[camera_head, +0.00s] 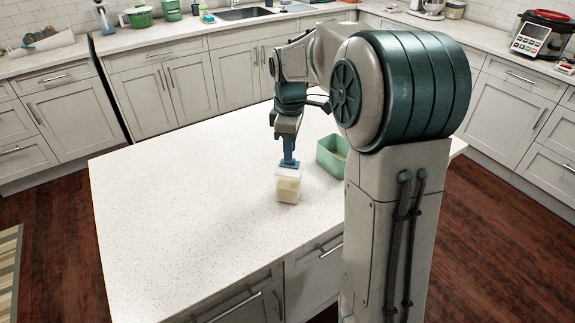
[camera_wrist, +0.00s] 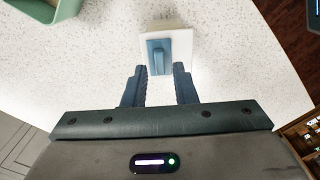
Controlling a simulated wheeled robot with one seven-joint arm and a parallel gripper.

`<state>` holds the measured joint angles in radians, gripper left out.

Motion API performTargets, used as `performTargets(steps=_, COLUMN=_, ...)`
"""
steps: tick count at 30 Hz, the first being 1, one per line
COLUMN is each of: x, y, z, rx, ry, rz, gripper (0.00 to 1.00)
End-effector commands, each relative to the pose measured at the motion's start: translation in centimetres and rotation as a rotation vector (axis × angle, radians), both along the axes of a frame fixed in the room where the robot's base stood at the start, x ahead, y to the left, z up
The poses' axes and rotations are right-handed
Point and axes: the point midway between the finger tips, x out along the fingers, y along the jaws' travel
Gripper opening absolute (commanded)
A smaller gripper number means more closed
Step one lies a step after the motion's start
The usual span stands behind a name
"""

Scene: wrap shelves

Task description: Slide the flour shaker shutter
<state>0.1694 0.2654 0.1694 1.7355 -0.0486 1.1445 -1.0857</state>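The flour shaker (camera_head: 287,190) stands upright on the white speckled island. It is a clear box with pale contents and a white lid. In the wrist view its white lid (camera_wrist: 182,42) carries a blue shutter (camera_wrist: 157,50) with a raised tab. My gripper (camera_head: 289,164) points down at the shaker's top. In the wrist view its two blue fingers (camera_wrist: 160,72) are apart with nothing gripped between them, and the shutter lies just beyond the fingertips. I cannot tell whether the fingertips touch the lid.
A green open bin (camera_head: 331,158) stands on the island (camera_head: 170,215), right of the shaker and partly behind my arm. Its corner also shows at the wrist view's upper left (camera_wrist: 40,8). The island's left side is clear. Counters with a sink (camera_head: 243,14) line the back wall.

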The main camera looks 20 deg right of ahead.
Motion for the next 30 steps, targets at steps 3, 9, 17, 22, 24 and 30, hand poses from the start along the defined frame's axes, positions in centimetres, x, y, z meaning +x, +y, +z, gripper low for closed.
performTargets(steps=3, x=0.0, y=0.0, z=1.2, rx=0.000, ry=-0.001, rz=0.000, gripper=0.25)
performTargets(steps=9, x=0.0, y=0.0, z=2.6, rx=0.000, ry=-0.001, rz=0.000, gripper=0.25)
performTargets(steps=17, x=0.0, y=0.0, z=4.4, rx=0.000, ry=0.000, rz=0.000, gripper=0.25)
performTargets(steps=22, x=0.0, y=0.0, z=5.0, rx=0.000, ry=0.001, rz=0.000, gripper=0.25)
performTargets(steps=24, x=0.0, y=0.0, z=4.9, rx=0.000, ry=0.001, rz=0.000, gripper=0.25)
performTargets(steps=30, x=0.0, y=0.0, z=4.9, rx=0.000, ry=0.000, rz=0.000, gripper=0.25)
